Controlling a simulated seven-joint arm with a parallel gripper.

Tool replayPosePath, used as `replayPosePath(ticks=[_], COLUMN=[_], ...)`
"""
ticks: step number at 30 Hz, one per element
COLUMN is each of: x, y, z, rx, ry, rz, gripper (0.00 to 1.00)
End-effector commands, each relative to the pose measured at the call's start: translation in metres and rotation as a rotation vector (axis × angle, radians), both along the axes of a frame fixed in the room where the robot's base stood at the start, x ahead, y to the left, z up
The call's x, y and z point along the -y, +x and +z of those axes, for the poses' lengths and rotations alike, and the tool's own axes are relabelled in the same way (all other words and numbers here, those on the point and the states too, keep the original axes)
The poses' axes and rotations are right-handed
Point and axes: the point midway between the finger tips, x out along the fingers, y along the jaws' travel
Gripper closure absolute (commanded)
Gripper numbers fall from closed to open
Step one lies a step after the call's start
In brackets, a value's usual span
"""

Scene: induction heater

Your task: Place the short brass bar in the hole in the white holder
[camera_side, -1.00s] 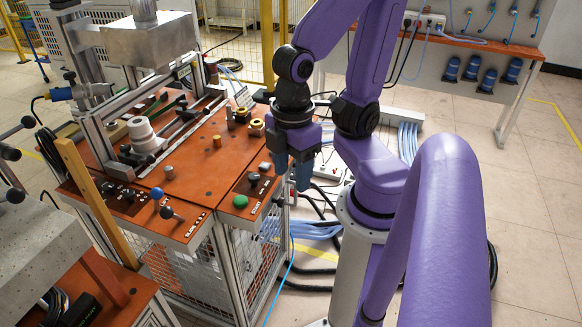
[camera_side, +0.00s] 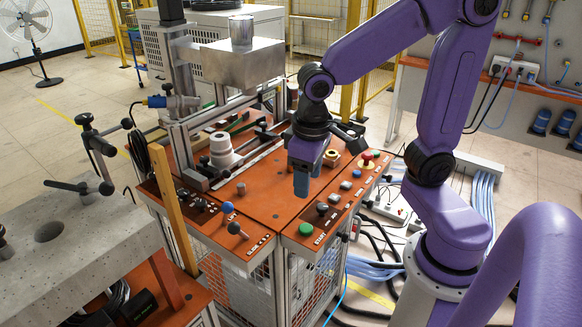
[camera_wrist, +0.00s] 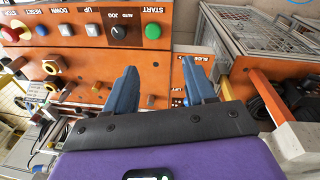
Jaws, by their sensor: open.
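The white holder (camera_side: 221,150) is a stepped white cylinder on the left of the orange table, below the metal block. Its hole cannot be made out. My gripper (camera_side: 301,186) points down over the front right part of the table and hides some of it. In the wrist view its two blue fingers (camera_wrist: 160,72) are spread apart with nothing held between them. I cannot tell which is the short brass bar.
A control panel with a green button (camera_side: 306,229), knobs and a red stop button (camera_side: 367,158) edges the table. A blue knob (camera_side: 227,207) stands at the front. A concrete-like block (camera_side: 90,245) is at left.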

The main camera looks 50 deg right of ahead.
Motion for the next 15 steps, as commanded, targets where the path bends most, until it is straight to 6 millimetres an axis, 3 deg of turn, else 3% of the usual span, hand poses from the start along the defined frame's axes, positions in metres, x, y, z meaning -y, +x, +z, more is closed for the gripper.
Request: replayPosePath(ticks=[6,15], x=[0.027,0.093], y=[0.073,0.153], z=[0.007,0.013], rx=[0.088,0.248], ry=[-0.037,-0.088], rz=[-0.535,-1.244], gripper=[0.45,0.45])
